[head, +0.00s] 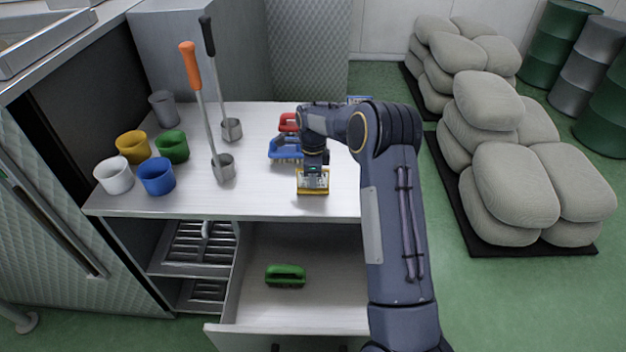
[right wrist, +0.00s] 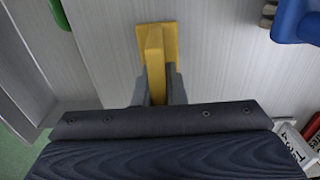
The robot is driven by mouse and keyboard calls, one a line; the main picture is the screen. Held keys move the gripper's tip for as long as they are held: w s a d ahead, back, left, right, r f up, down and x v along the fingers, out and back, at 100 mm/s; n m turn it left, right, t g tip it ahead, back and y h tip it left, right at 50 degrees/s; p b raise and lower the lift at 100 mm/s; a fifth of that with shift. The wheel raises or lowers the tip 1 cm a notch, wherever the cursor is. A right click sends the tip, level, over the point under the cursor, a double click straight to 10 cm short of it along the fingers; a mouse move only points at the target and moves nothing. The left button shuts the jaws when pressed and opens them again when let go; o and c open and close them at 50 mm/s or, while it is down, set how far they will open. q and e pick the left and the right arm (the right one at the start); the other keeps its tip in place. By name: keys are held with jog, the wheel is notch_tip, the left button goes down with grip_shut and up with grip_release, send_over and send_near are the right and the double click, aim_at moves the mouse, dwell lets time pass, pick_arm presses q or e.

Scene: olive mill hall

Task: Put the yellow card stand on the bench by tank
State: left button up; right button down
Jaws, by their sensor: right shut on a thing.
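The yellow card stand (head: 312,190) is near the front edge of the pale bench (head: 270,205), upright with a card showing on its face. My right gripper (head: 316,171) comes down on it from above and is shut on it. In the right wrist view the yellow stand (right wrist: 156,48) shows between the two dark fingers (right wrist: 157,85). I cannot tell whether its base touches the bench or hangs just above. My left gripper is not in view. No tank can be clearly made out.
A blue brush (head: 286,150) and a red brush (head: 289,122) lie behind the stand. Two ladles (head: 222,168) and several cups (head: 157,177) stand left. Below, an open drawer (head: 320,285) holds a green brush (head: 285,275). The bench front between cups and stand is clear.

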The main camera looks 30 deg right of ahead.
jog(key=shift+f, duration=0.15)
jog(key=c, duration=1.5)
grip_release()
